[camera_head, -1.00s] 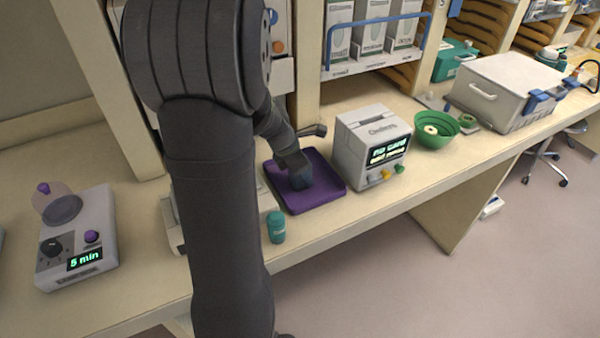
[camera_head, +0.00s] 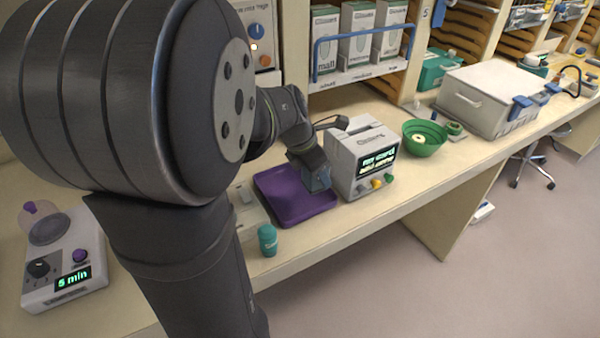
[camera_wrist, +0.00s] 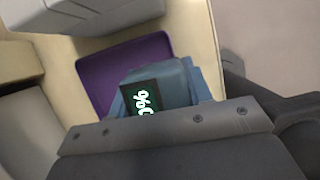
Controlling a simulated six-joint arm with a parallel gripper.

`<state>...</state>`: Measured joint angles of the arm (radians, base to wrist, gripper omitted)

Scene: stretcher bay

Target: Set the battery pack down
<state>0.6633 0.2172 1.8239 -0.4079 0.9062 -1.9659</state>
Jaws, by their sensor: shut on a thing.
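The battery pack (camera_wrist: 160,85) is a blue-grey block with a dark display showing a green-white percent sign, seen in the wrist view. My gripper (camera_head: 318,181) is shut on it, and the pack also shows in the head view (camera_head: 317,180). The pack is over the right part of a purple tray (camera_head: 283,199), close to the white card-reading box. The tray shows behind the pack in the wrist view (camera_wrist: 95,70). I cannot tell whether the pack touches the tray. The pack's lower end is hidden.
The white box with a lit screen (camera_head: 360,140) stands just right of the tray. A teal bottle (camera_head: 267,240) stands at its front left, near the counter edge. A green bowl (camera_head: 424,145) and a lidded white bin (camera_head: 490,90) are farther right. A timer device (camera_head: 62,265) sits left.

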